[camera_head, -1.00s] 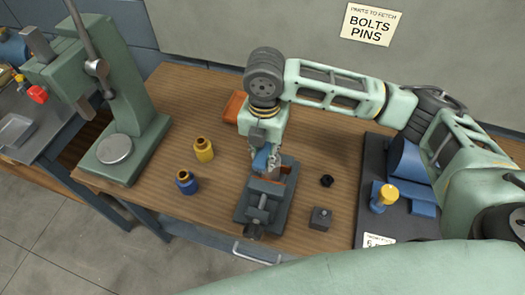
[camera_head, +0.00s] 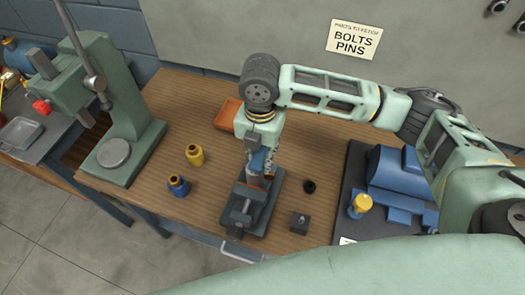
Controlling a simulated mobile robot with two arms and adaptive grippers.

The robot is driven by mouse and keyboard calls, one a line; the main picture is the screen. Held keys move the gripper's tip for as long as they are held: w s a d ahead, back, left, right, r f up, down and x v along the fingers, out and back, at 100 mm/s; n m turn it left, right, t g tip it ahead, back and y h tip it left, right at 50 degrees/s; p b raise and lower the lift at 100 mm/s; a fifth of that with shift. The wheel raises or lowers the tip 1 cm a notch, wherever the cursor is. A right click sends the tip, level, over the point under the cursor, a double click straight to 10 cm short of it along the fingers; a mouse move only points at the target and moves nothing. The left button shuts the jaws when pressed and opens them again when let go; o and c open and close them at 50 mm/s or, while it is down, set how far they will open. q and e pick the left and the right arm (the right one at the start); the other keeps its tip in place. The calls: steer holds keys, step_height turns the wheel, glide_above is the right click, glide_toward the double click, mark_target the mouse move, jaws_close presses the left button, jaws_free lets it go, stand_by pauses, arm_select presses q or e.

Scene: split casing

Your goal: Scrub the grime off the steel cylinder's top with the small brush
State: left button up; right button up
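My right gripper (camera_head: 260,168) points down over the dark grey vise (camera_head: 242,208) on the wooden bench, with its fingertips close to the jaws. A blue piece (camera_head: 257,160) shows at the fingers; I cannot tell whether it is the brush. Whether the fingers are shut on it is too small to tell. The steel cylinder cannot be made out for certain; the gripper covers much of the jaw area. The brush's bristles and the grime cannot be made out either. My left gripper is out of view.
A yellow bottle (camera_head: 195,156) and a blue bottle (camera_head: 178,187) stand left of the vise. The green press (camera_head: 128,125) is further left. An orange tray (camera_head: 228,114) lies behind. A black ring (camera_head: 309,187), a grey block (camera_head: 299,223) and a dark board (camera_head: 342,205) with blue parts are right.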

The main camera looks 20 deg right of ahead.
steer(key=shift+r+p, duration=0.35)
steer(key=shift+r, duration=0.9)
steer(key=shift+s+d+r+p, duration=0.1)
steer(key=shift+r+p, duration=0.3)
steer(key=shift+r, duration=0.05)
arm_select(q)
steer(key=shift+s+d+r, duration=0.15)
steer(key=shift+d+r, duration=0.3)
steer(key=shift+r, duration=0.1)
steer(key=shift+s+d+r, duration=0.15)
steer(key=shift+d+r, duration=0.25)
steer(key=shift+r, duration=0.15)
